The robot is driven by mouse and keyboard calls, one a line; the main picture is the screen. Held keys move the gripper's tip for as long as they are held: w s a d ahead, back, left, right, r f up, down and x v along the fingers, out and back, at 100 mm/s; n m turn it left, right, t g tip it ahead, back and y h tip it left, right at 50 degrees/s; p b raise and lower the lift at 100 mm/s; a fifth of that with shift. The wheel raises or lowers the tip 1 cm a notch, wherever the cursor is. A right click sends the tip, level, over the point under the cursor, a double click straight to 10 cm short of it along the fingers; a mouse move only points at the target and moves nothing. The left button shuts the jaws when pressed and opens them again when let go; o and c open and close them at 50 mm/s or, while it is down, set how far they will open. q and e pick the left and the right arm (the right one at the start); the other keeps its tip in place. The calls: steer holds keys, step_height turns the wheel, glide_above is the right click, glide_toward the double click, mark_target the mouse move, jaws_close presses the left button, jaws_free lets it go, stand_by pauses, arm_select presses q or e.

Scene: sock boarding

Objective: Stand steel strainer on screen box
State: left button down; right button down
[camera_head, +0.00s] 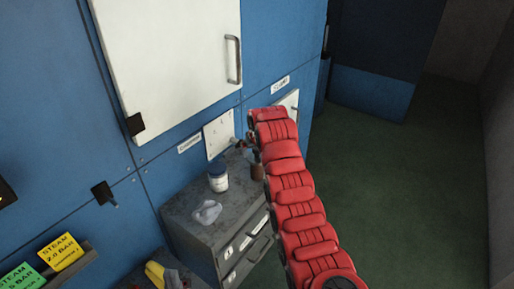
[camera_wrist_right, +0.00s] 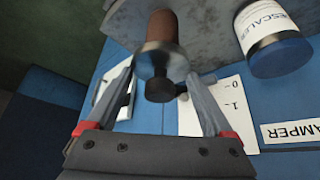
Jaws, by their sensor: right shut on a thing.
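The steel strainer (camera_wrist_right: 162,60), seen in the right wrist view, has a steel collar with a dark knob toward me and a brown cylindrical body beyond. My right gripper (camera_wrist_right: 161,72) is shut on it by the steel end. My left gripper is not in view.
A white wall plate (camera_head: 219,134) marked 0 and 1 hangs behind. The green floor (camera_head: 400,200) at right is clear.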

steer(key=shift+c, duration=1)
jaws_free()
steer(key=shift+f, duration=0.1)
steer(key=shift+o, duration=1)
steer(key=shift+r, duration=0.25)
steer(key=a+p+v, duration=0.1)
steer(key=p+v, duration=0.7)
steer(key=v, duration=0.3)
steer(key=shift+s+d+r, duration=0.2)
steer(key=shift+d+r, duration=0.15)
steer(key=shift+d, duration=0.15)
